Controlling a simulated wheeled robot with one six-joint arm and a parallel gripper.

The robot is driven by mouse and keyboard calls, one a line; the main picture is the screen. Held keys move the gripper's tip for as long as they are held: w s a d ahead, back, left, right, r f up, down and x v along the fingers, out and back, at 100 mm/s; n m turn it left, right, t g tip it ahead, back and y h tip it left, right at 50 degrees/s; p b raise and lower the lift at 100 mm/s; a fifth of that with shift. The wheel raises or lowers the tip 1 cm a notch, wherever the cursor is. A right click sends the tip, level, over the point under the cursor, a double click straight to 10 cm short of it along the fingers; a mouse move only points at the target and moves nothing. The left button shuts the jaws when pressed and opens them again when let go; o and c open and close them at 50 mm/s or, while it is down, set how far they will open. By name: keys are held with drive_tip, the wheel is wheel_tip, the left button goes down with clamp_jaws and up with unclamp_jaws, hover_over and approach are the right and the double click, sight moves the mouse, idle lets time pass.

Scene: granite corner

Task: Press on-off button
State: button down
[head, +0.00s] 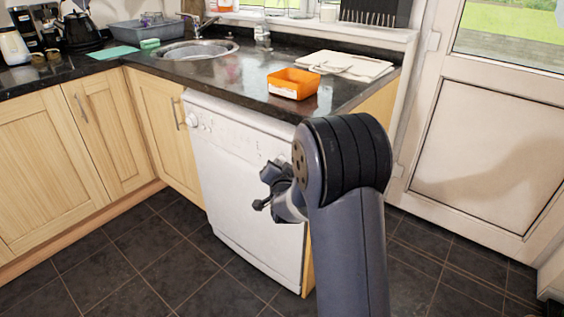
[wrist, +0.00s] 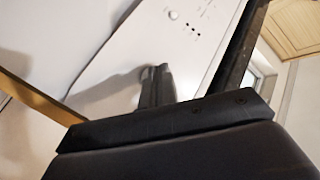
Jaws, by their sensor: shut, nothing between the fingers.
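The white dishwasher (head: 240,195) stands under the dark worktop. Its control panel (head: 235,138) runs along the top of the front, with a round knob (head: 192,120) at the left end. In the wrist view, a round control (wrist: 173,15) and several small dark buttons or marks (wrist: 192,29) show on the white panel (wrist: 150,45). I cannot tell which is the on-off button. My gripper (head: 262,204) is in front of the dishwasher's right side, below the panel. Its fingers (wrist: 156,84) are shut and empty, pointing at the white front. Contact cannot be told.
An orange tray (head: 293,83) and pale boards (head: 345,66) lie on the worktop (head: 235,80) above. Wooden cupboards (head: 100,130) stand to the left, and a white door (head: 485,140) to the right. The dark tiled floor (head: 150,255) in front is clear.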

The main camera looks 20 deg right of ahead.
drive_tip(key=shift+w+d, duration=0.1)
drive_tip(key=shift+d, duration=0.05)
idle(0.3)
drive_tip(key=shift+s+a+b, duration=0.4)
drive_tip(key=shift+a+b, duration=0.1)
drive_tip(key=s+a, duration=0.3)
drive_tip(key=a, duration=0.2)
drive_tip(key=shift+s, duration=0.25)
drive_tip(key=shift+d, duration=0.1)
